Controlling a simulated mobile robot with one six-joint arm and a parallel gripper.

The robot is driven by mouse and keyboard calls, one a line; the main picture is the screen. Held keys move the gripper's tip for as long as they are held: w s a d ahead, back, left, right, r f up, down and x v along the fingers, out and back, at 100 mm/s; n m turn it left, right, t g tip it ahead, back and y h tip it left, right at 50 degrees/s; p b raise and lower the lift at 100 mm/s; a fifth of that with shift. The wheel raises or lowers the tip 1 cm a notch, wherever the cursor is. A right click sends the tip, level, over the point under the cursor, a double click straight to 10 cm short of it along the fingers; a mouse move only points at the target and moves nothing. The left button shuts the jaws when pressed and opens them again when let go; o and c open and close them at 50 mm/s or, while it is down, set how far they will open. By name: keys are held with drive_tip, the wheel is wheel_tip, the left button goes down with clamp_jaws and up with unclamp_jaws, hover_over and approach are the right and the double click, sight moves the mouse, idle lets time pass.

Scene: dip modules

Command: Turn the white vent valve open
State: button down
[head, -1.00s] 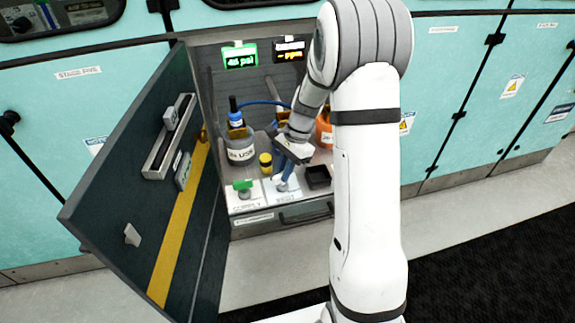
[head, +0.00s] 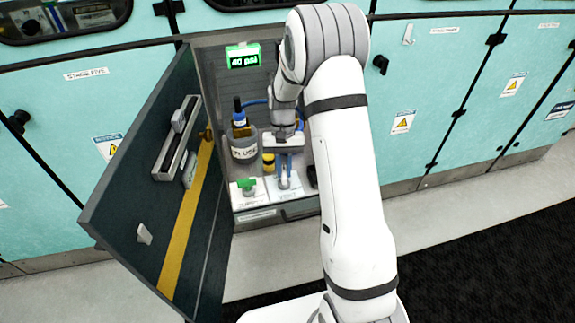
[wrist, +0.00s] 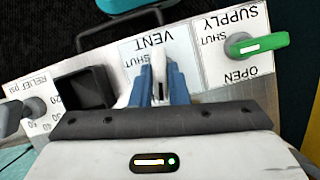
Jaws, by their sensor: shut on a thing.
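The white vent valve (wrist: 158,58) stands on the panel square marked VENT in the wrist view, with the word SHUT beside its handle. My gripper (wrist: 161,84) has its two blue fingers on either side of that handle and is shut on it. The fingers and gripper body hide the lower part of the VENT square, so no OPEN mark shows there. In the head view my gripper (head: 284,163) reaches down into the cabinet over the white vent valve (head: 285,182), which is small and partly covered.
The green supply valve (wrist: 258,44) is close beside the vent. On the other side are a black square holder (wrist: 85,88) and a grey relief knob (wrist: 36,107). The open cabinet door (head: 150,190) bounds the left.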

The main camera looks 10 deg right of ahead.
drive_tip(key=shift+s+a+f+n+h, duration=0.1)
drive_tip(key=shift+n+h, duration=0.15)
drive_tip(key=shift+n, duration=0.35)
drive_tip(key=shift+s+a+f+n+h, duration=0.1)
drive_tip(key=shift+n+h, duration=0.15)
drive_tip(key=shift+n, duration=0.35)
drive_tip(key=shift+d, duration=0.1)
drive_tip(key=c, duration=1.4)
unclamp_jaws()
drive_tip(key=shift+r, duration=0.1)
drive_tip(key=shift+w, duration=0.1)
drive_tip(key=shift+r, duration=0.1)
drive_tip(key=shift+w+r, duration=0.2)
drive_tip(key=shift+r, duration=0.1)
drive_tip(key=v, duration=0.7)
drive_tip(key=shift+p, duration=0.35)
